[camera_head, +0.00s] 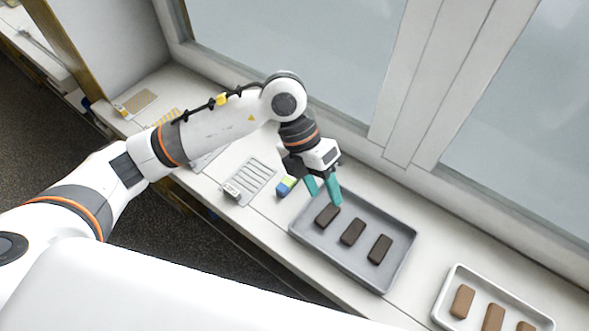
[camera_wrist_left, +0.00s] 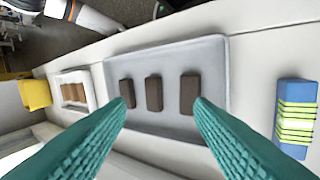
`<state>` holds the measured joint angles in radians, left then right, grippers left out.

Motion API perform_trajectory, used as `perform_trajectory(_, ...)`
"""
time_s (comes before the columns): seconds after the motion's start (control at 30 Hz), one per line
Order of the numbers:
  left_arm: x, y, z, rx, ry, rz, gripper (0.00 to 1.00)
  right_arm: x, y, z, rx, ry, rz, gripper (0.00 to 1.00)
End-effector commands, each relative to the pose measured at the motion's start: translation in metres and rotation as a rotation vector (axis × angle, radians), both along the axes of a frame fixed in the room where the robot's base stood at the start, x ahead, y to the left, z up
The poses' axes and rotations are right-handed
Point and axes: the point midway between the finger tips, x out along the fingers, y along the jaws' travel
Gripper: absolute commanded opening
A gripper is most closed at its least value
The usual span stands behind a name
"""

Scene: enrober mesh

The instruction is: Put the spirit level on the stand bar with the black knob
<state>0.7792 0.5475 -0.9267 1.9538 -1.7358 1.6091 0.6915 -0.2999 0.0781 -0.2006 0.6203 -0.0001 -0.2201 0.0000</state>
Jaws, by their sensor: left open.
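My left gripper (camera_head: 323,193) is open and empty above the left end of a grey tray. Its teal fingers (camera_wrist_left: 161,105) stand wide apart in the left wrist view. A small blue block (camera_head: 287,185) with lime-green parts lies on the counter just left of the tray. It shows dark-lined lime stripes at the right of the left wrist view (camera_wrist_left: 296,118); it may be the spirit level. A wire rack (camera_head: 250,181) with a small metal part at its front end lies further left. I cannot make out a stand bar with a black knob. My right gripper is not visible.
The grey tray (camera_head: 296,229) holds 3 dark bars (camera_head: 352,232). A white tray (camera_head: 442,320) with brown bars stands at the right. Windows rise behind the counter. A yellow container (camera_wrist_left: 35,94) shows in the left wrist view. My left arm hides part of the counter's left side.

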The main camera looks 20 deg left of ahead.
Motion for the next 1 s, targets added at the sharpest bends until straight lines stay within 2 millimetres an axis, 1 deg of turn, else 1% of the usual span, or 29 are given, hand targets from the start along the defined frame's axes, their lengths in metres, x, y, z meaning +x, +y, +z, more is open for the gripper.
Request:
perform_trajectory(0.03, 0.021, 0.022, 0.009, 0.134, -0.067, 0.022, 0.48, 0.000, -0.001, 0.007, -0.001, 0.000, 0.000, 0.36)
perform_trajectory(0.1, 0.043, 0.049, 0.014, 0.289, -0.133, 0.060, 0.48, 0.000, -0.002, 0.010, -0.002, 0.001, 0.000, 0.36)
perform_trajectory(0.2, 0.060, 0.074, 0.023, 0.423, -0.188, 0.102, 0.48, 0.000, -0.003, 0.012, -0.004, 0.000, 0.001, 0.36)
perform_trajectory(0.27, 0.065, 0.081, 0.023, 0.462, -0.202, 0.116, 0.48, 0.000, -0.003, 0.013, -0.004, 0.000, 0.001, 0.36)
perform_trajectory(0.37, 0.066, 0.085, 0.013, 0.480, -0.205, 0.122, 0.48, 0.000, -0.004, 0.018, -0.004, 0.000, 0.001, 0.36)
perform_trajectory(0.6, 0.065, 0.084, -0.028, 0.474, -0.203, 0.119, 0.48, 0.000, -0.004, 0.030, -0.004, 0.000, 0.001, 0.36)
perform_trajectory(0.7, 0.066, 0.083, -0.038, 0.473, -0.205, 0.120, 0.48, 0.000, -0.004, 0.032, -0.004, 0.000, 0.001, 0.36)
perform_trajectory(0.8, 0.066, 0.084, -0.044, 0.472, -0.206, 0.119, 0.48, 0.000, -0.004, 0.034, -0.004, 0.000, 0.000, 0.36)
perform_trajectory(0.87, 0.066, 0.084, -0.048, 0.473, -0.206, 0.119, 0.48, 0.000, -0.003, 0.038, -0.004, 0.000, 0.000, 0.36)
perform_trajectory(1.0, 0.066, 0.085, -0.069, 0.472, -0.202, 0.118, 0.48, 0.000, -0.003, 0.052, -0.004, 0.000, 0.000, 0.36)
